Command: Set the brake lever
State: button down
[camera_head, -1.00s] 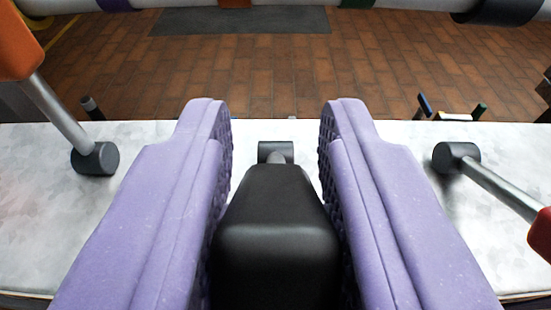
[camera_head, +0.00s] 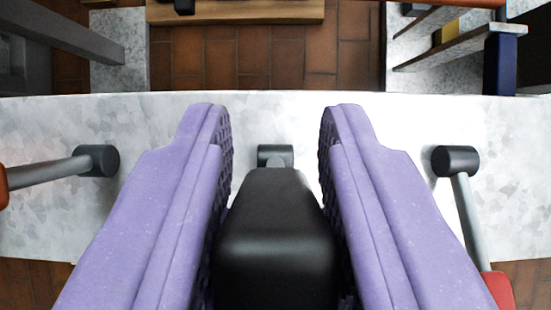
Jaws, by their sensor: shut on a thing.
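My gripper (camera_head: 274,120) shows as two purple padded fingers, shut on a black block-shaped lever handle (camera_head: 276,225) in the middle of the head camera view. Beyond the handle, a dark round pivot (camera_head: 276,154) sits on the pale metal plate (camera_head: 380,115). The lever's shaft is mostly hidden behind the handle. I see no label, so I cannot tell by marking that this is the brake lever.
A lever with an orange grip and dark pivot (camera_head: 97,161) is to the left. A lever with a red grip (camera_head: 499,289) and dark pivot (camera_head: 455,160) is to the right. A wooden board (camera_head: 235,12) and brown tiled floor (camera_head: 235,60) lie beyond the plate.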

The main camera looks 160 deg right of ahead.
jog(key=shift+w+g, duration=0.2)
jog(key=shift+g, duration=0.1)
jog(key=c, duration=0.9)
grip_release()
jog(key=shift+w+a+f, duration=0.1)
jog(key=p+v, duration=0.1)
jog(key=v, duration=0.7)
jog(key=shift+p, duration=0.4)
